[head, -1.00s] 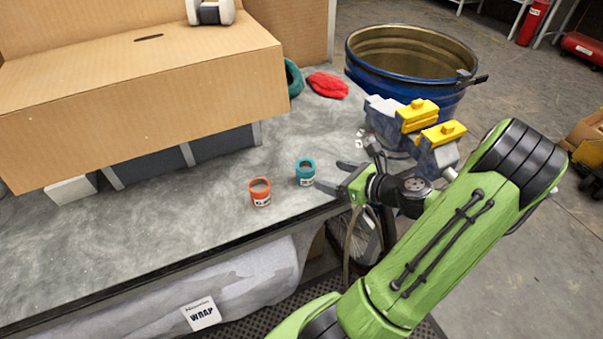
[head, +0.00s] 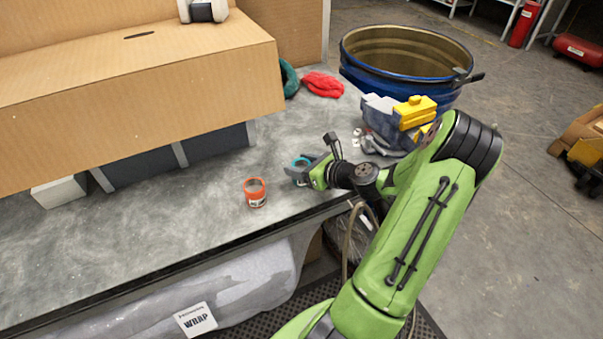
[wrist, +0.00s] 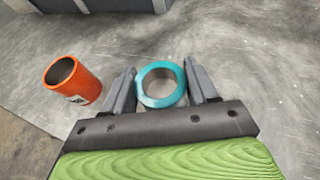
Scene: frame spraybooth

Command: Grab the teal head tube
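The teal head tube (wrist: 144,94) is a short hollow ring standing upright on the grey workbench. In the wrist view it sits between the two fingers of my gripper (wrist: 161,92), with a narrow gap visible at the right finger; I cannot tell if the left finger touches it. In the head view the teal tube (head: 301,163) is partly hidden by my gripper (head: 303,172). The fingers are apart, one on each side of the tube. An orange tube (wrist: 73,80) stands to the left, apart from the gripper; it also shows in the head view (head: 255,194).
A large cardboard box (head: 140,105) overhangs the back left of the workbench (head: 130,235). A red cloth (head: 323,84) lies at the back. A blue-grey vise with a yellow part (head: 415,113) stands at the right, before a blue drum (head: 400,83). The front left bench is clear.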

